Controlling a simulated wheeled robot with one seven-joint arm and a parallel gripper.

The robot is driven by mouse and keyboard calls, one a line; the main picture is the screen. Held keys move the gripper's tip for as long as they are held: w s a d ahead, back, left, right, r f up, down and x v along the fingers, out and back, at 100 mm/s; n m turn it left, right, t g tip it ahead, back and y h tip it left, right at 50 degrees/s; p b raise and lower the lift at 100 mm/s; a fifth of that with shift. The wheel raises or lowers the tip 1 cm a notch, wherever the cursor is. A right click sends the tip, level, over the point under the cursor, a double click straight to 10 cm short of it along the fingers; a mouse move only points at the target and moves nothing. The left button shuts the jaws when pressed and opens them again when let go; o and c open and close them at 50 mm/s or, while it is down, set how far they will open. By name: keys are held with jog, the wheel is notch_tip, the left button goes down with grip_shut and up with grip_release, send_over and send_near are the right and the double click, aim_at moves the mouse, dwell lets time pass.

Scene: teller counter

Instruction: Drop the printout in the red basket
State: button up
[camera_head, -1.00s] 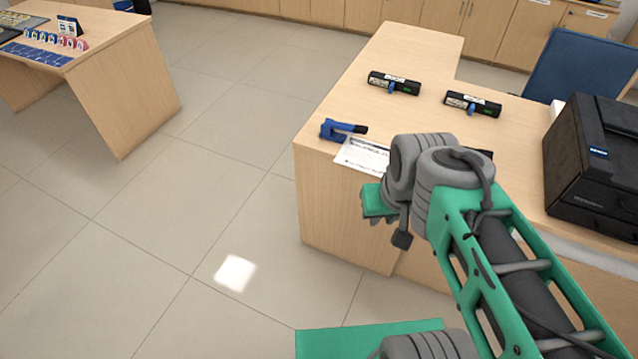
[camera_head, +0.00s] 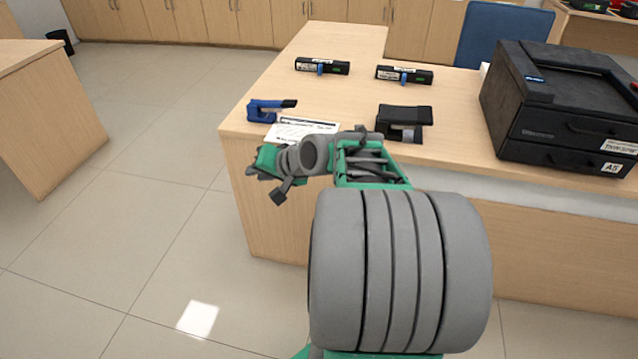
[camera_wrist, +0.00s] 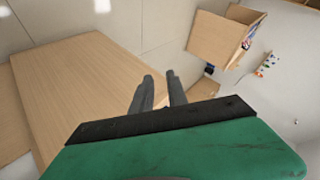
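A white sheet with print (camera_head: 302,130) lies on the counter near its left front corner; my arm partly covers its front edge. I cannot tell whether it is the printout. My gripper (camera_head: 260,174) is just in front of the counter's left front corner, left of and below the sheet in the head view. In the wrist view, its two grey fingers (camera_wrist: 159,78) stand apart with nothing between them. A black printer (camera_head: 560,105) stands at the right of the counter; no paper shows at it. I see no red basket.
A blue stapler-like tool (camera_head: 266,110), a black device (camera_head: 404,122) and two black labelled devices (camera_head: 322,66) (camera_head: 404,75) sit on the counter (camera_head: 250,125). A blue chair (camera_head: 505,35) is behind it. Another desk (camera_head: 45,120) stands left, across open floor.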

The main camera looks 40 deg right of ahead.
jog(key=d+f+m+t+h+b, duration=0.1)
jog(key=d+f+m+t+b, duration=0.3)
jog(key=d+f+m+b, duration=0.55)
jog(key=s+d+m+t+h+b, duration=0.25)
jog(key=s+d+t+h, duration=0.2)
jog(key=d, duration=0.85)
jog(key=w+r+n+y, duration=0.1)
jog(key=w, duration=0.8)
jog(key=shift+d+g, duration=0.35)
jog(key=shift+g, duration=0.1)
grip_shut()
jog(key=shift+r, duration=0.1)
jog(key=s+a+r+p, duration=0.1)
jog(key=s+r+p, duration=0.5)
jog(key=s, duration=0.8)
jog(key=shift+a+r, duration=0.4)
jog(key=shift+r, duration=0.3)
